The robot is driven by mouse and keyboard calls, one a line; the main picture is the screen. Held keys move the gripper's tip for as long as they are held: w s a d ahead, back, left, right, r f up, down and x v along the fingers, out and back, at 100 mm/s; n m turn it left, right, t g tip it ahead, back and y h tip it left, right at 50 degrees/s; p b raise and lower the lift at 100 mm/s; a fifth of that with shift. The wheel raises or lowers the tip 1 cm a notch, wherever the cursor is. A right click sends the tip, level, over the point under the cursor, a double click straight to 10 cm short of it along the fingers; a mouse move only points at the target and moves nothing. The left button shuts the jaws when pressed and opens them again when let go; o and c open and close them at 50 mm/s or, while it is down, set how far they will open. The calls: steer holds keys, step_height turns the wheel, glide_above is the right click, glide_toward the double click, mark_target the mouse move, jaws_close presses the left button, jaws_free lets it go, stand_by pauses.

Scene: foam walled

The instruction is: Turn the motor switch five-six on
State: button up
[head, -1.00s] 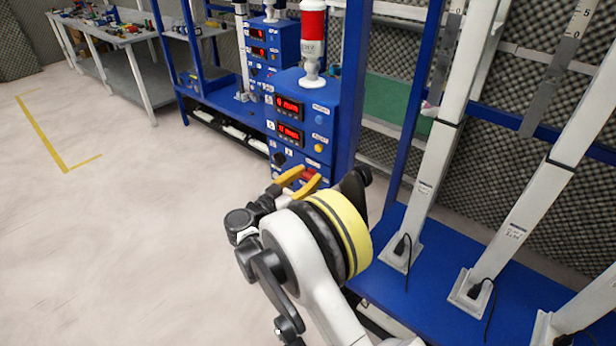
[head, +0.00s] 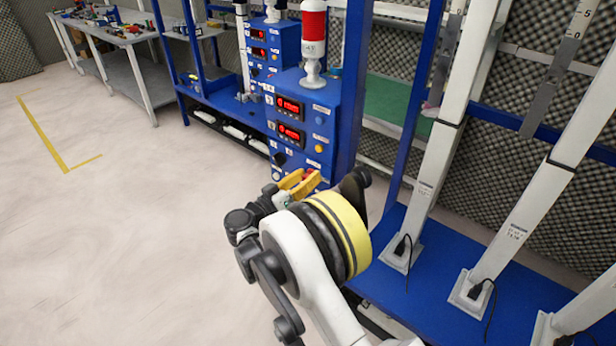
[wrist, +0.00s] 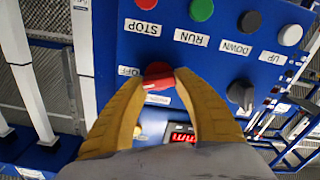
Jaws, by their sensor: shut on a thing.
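A red rotary switch (wrist: 158,74) is on the blue control panel (wrist: 200,62), upside down in the wrist view, with an "OFF" label beside it. Another label by it is too small to read. My gripper (wrist: 160,82) has its two yellow fingers closed on the red switch, one on each side. In the head view, my gripper (head: 304,180) is at the lower front of the nearer blue control box (head: 330,115), and the fingers mostly hide the switch. The switch's exact angle is hard to tell.
A grey-black knob (wrist: 240,94) sits beside the switch. Red, green, black and white buttons line the panel's edge. A red-and-white signal lamp (head: 313,40) stands on the box. A blue bench (head: 420,270) with white posts is at the right. The floor at left is clear.

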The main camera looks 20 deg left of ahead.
steer(key=n, duration=0.7)
steer(key=shift+a+f, duration=0.1)
steer(key=shift+a, duration=0.05)
steer(key=n, duration=0.6)
steer(key=shift+w+f, duration=0.1)
steer(key=shift+f, duration=0.05)
steer(key=shift+n, duration=0.5)
steer(key=o, duration=1.2)
steer(key=shift+c, duration=0.2)
steer(key=v, duration=1.2)
